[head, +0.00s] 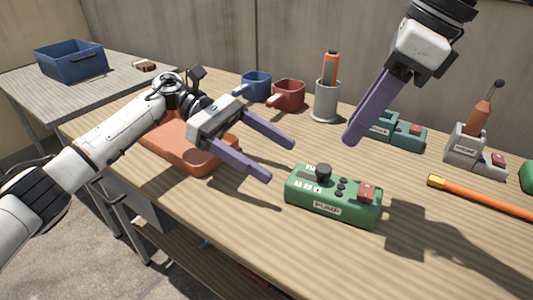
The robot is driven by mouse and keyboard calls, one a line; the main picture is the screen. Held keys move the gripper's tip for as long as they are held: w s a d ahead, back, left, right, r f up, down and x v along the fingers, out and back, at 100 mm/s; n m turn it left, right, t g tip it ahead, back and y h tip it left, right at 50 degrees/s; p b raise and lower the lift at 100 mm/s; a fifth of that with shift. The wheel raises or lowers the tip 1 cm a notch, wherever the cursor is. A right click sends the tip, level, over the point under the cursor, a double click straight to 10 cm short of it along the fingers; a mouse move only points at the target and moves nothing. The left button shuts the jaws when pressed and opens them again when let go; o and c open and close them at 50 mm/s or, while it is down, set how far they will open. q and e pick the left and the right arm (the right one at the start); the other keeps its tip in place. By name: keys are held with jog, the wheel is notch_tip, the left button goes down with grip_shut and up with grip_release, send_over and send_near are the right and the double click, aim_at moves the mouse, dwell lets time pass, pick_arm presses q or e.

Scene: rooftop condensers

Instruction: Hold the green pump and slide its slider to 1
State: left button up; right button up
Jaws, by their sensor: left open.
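The green pump (301,203) is a box on the wooden table, with a white label on its front. On its top are a dark round knob (323,171), small black buttons, small pale markings and a red square button (367,192). I cannot make out which part is the slider or its setting. My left gripper (281,162) is open and empty, its purple fingers spread just left of the pump and apart from it. My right gripper (353,142) hangs above and behind the pump, not touching it; its fingers overlap in this view.
A teal box (408,137) and a grey box with an orange handle (465,148) stand behind. An orange stick (480,197) lies right. An orange tray (190,152) lies under my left arm.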

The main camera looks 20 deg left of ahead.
aim_at(312, 186)
pick_arm(q)
jog(key=shift+f, duration=0.45)
jog(key=shift+d+f+y, duration=0.2)
jog(key=shift+d+y, duration=0.1)
jog(key=x, duration=0.9)
jog(key=shift+d, duration=0.15)
